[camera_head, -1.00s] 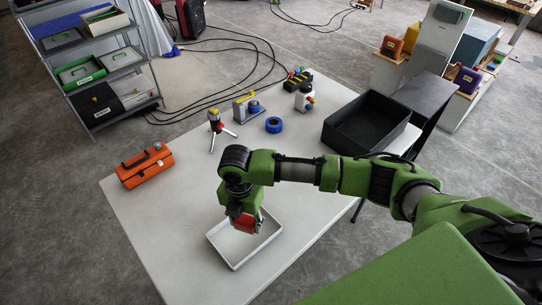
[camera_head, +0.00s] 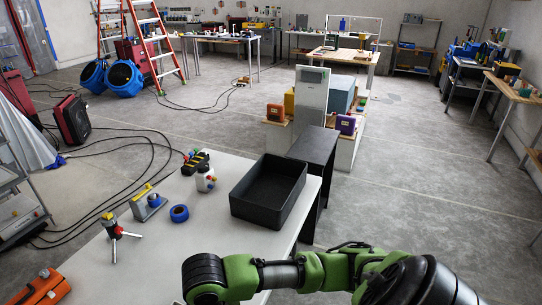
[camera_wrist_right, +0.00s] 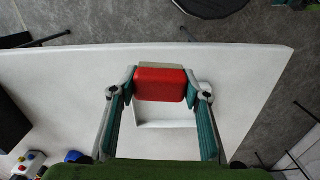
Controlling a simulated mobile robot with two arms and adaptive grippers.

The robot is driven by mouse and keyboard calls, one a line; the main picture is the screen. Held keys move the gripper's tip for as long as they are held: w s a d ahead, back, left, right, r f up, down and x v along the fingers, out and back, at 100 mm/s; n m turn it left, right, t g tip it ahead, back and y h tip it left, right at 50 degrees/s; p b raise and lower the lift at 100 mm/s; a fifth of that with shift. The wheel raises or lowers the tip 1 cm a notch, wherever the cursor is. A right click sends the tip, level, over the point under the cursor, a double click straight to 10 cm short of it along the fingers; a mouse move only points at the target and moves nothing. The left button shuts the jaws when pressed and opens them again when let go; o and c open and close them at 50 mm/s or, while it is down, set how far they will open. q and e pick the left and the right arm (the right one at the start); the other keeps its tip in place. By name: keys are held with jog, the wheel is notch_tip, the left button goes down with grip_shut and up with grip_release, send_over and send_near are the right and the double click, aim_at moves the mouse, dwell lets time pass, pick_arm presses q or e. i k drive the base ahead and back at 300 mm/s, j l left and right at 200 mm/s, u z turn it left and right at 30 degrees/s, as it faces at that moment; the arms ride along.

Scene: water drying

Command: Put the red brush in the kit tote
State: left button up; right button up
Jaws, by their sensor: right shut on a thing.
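The red brush (camera_wrist_right: 146,84), a red block with a pale strip along its far side, is between the fingers of my right gripper (camera_wrist_right: 161,88) in the right wrist view. The gripper is shut on it. In the head view, my right arm comes in from the lower right, and its gripper and the brush are below the picture edge. The black open tote (camera_head: 263,212) stands on the far right corner of the white table in the head view. Its visible inside looks empty. My left gripper is in neither current view.
A white tray (camera_wrist_right: 165,125) lies below the brush. Near the tote are a blue tape roll (camera_head: 179,213), a white bottle (camera_head: 204,180), a grey fixture (camera_head: 148,207) and a small tripod (camera_head: 112,229). An orange toolbox (camera_head: 45,289) sits at lower left.

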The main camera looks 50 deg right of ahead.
aim_at(282, 181)
jog(key=l, duration=0.75)
jog(key=i+l, duration=0.1)
jog(key=l, duration=0.65)
jog(key=i+l, duration=0.1)
jog(key=l, duration=0.8)
jog(key=i+l, duration=0.15)
jog(key=l, duration=0.3)
jog(key=i+l+z, duration=0.1)
jog(key=l, duration=0.4)
jog(key=i, duration=0.3)
